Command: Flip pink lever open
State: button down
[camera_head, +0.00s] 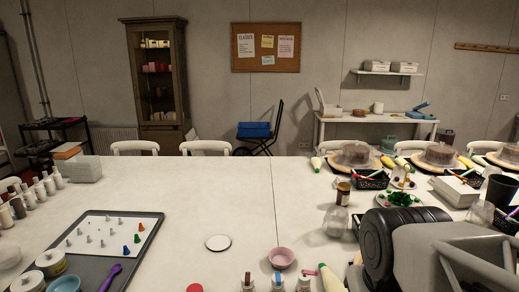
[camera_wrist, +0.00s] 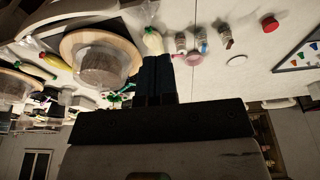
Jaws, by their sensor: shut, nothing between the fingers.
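I cannot make out a pink lever for certain in either view. A small pink piece (camera_head: 310,272) shows at the front edge in the head view, beside a piping bag (camera_head: 331,279), but its shape is too small to tell. The piping bag also shows in the wrist view (camera_wrist: 152,41), just beyond my fingertips. My gripper (camera_wrist: 157,60) is shut and empty, its two dark fingers together above the table. A pink bowl (camera_head: 281,258) sits near the table's front and is partly hidden behind the fingers in the wrist view (camera_wrist: 190,60).
In the wrist view a covered cake (camera_wrist: 103,68) on a round wooden turntable (camera_wrist: 70,44) stands close left of my fingers. Small bottles (camera_head: 277,281) stand at the front edge. A small plate (camera_head: 218,242) lies mid-table with clear room around it. A tray (camera_head: 83,260) is at left.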

jog(key=c, duration=1.8)
grip_release()
jog(key=shift+c, duration=0.2)
jog(key=o, duration=0.7)
jog(key=shift+w, duration=0.1)
jog(key=shift+c, duration=0.2)
jog(key=w+f+m+g, duration=0.1)
jog(key=w+f, duration=0.2)
jog(key=w, duration=0.6)
jog(key=w+f+m, duration=0.1)
jog(key=w+f, duration=0.1)
jog(key=w, duration=0.8)
jog(key=w+f+m, duration=0.1)
jog(key=w+f, duration=0.3)
jog(key=w, duration=0.1)
jog(key=w+f+g, duration=0.1)
jog(key=w+f, duration=0.3)
jog(key=w, duration=0.1)
jog(key=w+f+m, duration=0.1)
jog(key=w+f, duration=0.4)
jog(key=shift+d+m+g, duration=0.25)
jog(key=shift+m+g, duration=0.05)
jog(key=shift+w+f, duration=0.2)
jog(key=shift+f, duration=0.15)
jog(key=shift+f, duration=0.1)
jog(key=shift+f, duration=3.8)
